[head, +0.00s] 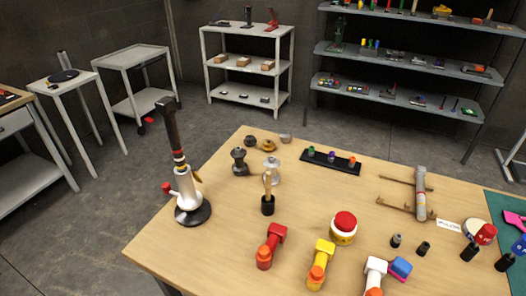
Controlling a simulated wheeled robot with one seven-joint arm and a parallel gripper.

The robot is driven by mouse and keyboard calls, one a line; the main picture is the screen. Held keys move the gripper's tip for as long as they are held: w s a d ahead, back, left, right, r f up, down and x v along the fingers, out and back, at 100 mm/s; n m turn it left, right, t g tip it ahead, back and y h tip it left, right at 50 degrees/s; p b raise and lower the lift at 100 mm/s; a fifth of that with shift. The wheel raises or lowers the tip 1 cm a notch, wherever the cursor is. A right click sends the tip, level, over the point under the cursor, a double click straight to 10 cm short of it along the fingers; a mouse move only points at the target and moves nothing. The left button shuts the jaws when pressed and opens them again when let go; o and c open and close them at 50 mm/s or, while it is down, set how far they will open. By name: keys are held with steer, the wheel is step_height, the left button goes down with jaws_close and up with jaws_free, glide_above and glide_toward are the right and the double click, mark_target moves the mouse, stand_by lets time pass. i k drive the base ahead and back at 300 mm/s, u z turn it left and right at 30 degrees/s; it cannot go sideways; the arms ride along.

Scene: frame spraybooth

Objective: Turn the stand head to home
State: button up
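A stand (187,190) rises at the left edge of the wooden table. It has a round black base (193,213), a pale tapered body and a red knob on its left side. Red, white and yellow bands ring its neck. Its long dark head (168,125) points up and leans slightly left. I cannot tell from this view whether any home mark is on it. My gripper is not in view.
The wooden table (225,240) holds red (271,246), yellow (320,264) and white-orange (375,275) tools in front, a red-topped jar (344,228), dark pots and a grey cylinder with brown arms (421,193). Shelves and side tables stand behind. The table's front left is clear.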

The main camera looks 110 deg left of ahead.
mark_target(189, 198)
steer(key=k, duration=1.85)
steer(key=u, duration=2.8)
steer(key=i, duration=0.5)
steer(key=z, duration=0.95)
steer(key=k, duration=0.35)
steer(key=u, duration=0.95)
steer(key=i, duration=0.45)
